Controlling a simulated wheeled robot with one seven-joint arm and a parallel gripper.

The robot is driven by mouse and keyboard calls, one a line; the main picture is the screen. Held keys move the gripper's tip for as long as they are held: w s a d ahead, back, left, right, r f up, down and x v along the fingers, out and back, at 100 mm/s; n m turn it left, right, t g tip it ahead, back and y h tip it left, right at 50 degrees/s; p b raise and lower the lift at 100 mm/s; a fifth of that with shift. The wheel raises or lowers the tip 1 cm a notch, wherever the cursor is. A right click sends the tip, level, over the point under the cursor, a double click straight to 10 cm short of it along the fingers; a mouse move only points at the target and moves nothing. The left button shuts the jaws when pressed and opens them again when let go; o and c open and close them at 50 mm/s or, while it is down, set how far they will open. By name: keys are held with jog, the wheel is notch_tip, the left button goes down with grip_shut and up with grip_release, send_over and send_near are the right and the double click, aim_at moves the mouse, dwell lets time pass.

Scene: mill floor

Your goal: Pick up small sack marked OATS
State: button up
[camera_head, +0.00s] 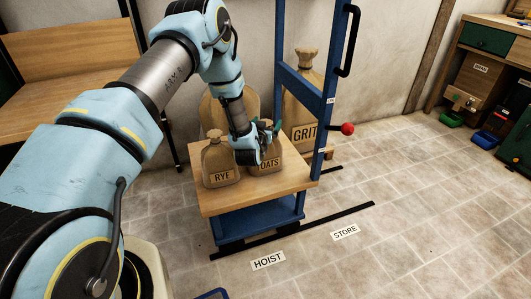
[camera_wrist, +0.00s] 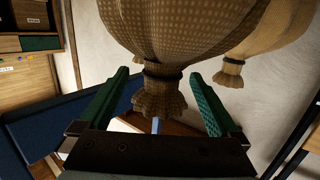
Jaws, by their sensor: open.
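The small OATS sack (camera_head: 267,166) stands on the wooden top of the blue hoist (camera_head: 228,201), right of the RYE sack. My gripper (camera_head: 268,142) is at its upper part in the head view and hides its neck and some of its front. In the wrist view my gripper (camera_wrist: 159,78) is open. A tan sack with a tied neck (camera_wrist: 163,72) reaches in between the two green fingers, with gaps on both sides. No label shows on it there.
The small RYE sack (camera_head: 221,168) stands close on the left. A large GRIT sack (camera_head: 303,112) and another large sack (camera_head: 214,108) are behind. The blue hoist post (camera_head: 327,90) with a red knob (camera_head: 347,129) rises at the right. Floor at the right is clear.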

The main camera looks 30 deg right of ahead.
jog(key=shift+w+d+f, duration=0.1)
jog(key=shift+w+d, duration=0.3)
jog(key=shift+w, duration=0.05)
grip_shut()
dwell(0.6)
jog(key=shift+r, duration=0.2)
